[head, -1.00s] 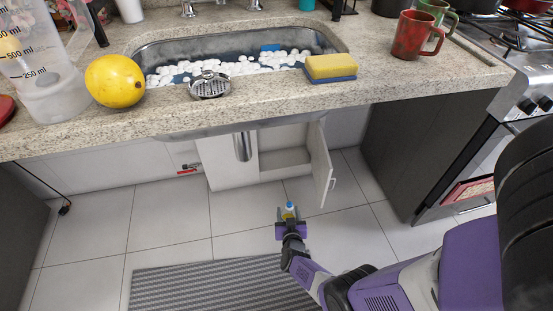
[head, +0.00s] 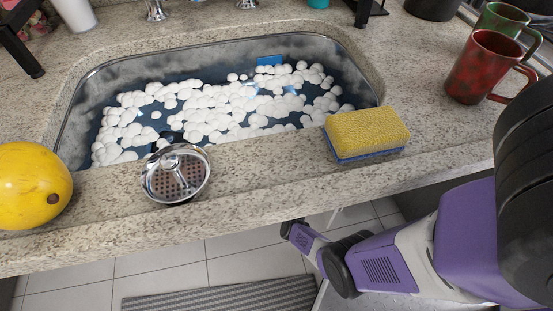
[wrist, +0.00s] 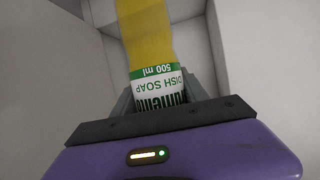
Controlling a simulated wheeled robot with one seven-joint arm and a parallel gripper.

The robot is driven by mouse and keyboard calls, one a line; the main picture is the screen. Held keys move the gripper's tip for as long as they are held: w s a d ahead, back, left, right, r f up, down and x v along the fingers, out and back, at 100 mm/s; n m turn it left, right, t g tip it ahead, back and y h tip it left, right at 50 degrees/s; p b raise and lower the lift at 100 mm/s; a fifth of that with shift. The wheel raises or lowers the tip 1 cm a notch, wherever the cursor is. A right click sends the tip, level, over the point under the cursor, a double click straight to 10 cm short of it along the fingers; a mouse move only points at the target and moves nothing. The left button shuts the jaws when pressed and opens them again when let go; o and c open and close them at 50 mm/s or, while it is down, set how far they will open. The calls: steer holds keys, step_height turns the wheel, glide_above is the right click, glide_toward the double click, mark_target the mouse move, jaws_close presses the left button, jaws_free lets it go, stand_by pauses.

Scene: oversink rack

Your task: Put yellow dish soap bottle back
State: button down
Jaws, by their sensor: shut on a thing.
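The yellow dish soap bottle (wrist: 146,35) shows in the wrist view, with a white and green label reading "DISH SOAP 500 ml". My gripper (wrist: 165,105) is shut on it around the label. Pale panels (wrist: 225,25), which look like cabinet walls, surround the bottle in the wrist view. In the head view the gripper and bottle are hidden under the counter edge. Only my arm shows there, reaching under the counter. What the bottle's base rests on, if anything, cannot be seen.
Above is a granite counter (head: 260,180) with a sink (head: 80,115) full of foamy water. A grey mat (head: 220,297) lies on the tiled floor.

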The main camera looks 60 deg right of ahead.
steer(key=w+d+b, duration=1.1)
steer(key=w+d, duration=0.1)
steer(key=d, duration=0.3)
step_height(320, 180, down, 7)
steer(key=w+b, duration=0.1)
steer(key=b, duration=0.6)
steer(key=shift+d, duration=0.2)
steer(key=shift+f, duration=0.1)
steer(key=c, duration=0.6)
jaws_free()
